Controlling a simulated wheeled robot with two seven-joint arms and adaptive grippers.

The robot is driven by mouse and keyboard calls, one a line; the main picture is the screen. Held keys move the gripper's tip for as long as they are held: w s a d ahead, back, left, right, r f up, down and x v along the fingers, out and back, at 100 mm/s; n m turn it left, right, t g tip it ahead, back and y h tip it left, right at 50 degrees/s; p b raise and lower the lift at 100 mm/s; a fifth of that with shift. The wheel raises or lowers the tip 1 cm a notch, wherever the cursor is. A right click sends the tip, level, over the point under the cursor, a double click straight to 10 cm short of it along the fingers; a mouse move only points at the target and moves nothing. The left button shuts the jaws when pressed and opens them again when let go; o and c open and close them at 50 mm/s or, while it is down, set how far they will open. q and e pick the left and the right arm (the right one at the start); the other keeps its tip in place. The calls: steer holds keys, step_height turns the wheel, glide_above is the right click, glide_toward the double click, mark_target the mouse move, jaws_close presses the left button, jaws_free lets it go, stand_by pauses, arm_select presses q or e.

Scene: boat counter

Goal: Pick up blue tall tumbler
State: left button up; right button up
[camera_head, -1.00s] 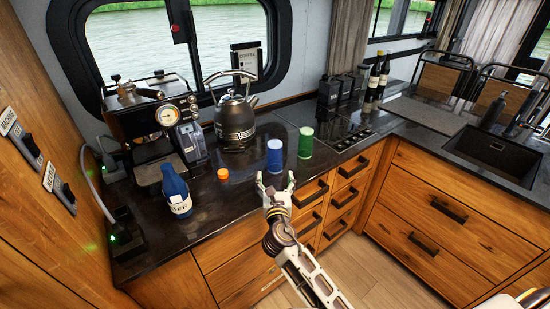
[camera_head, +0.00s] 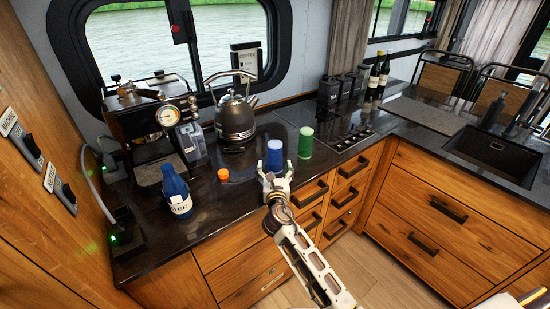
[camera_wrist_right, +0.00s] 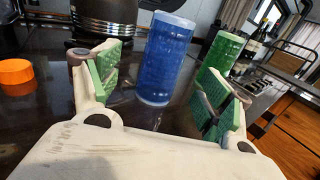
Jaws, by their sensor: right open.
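The blue tall tumbler (camera_head: 275,153) stands upright on the dark counter, just beyond my right gripper (camera_head: 274,178). In the right wrist view the blue tumbler (camera_wrist_right: 166,58) shows between and beyond the open green-padded fingers of the right gripper (camera_wrist_right: 160,92). The fingers are apart and hold nothing. In the head view the gripper hides the tumbler's lower part. My left gripper is not in view.
A green tumbler (camera_head: 306,142) stands close to the right of the blue one. A kettle (camera_head: 235,121) stands behind. A hob (camera_head: 335,134) lies to the right.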

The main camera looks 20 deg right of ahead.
mark_target(275, 156)
steer(key=shift+x, duration=1.3)
steer(key=shift+d+f+x, duration=0.1)
steer(key=shift+f+x, duration=0.05)
steer(key=shift+x, duration=1.15)
steer(key=shift+d+f+x, duration=0.15)
steer(key=shift+x, duration=1.2)
steer(key=shift+s, duration=0.15)
steer(key=shift+c, duration=0.4)
steer(key=c, duration=1.2)
steer(key=shift+c, duration=0.2)
steer(key=shift+r, duration=0.15)
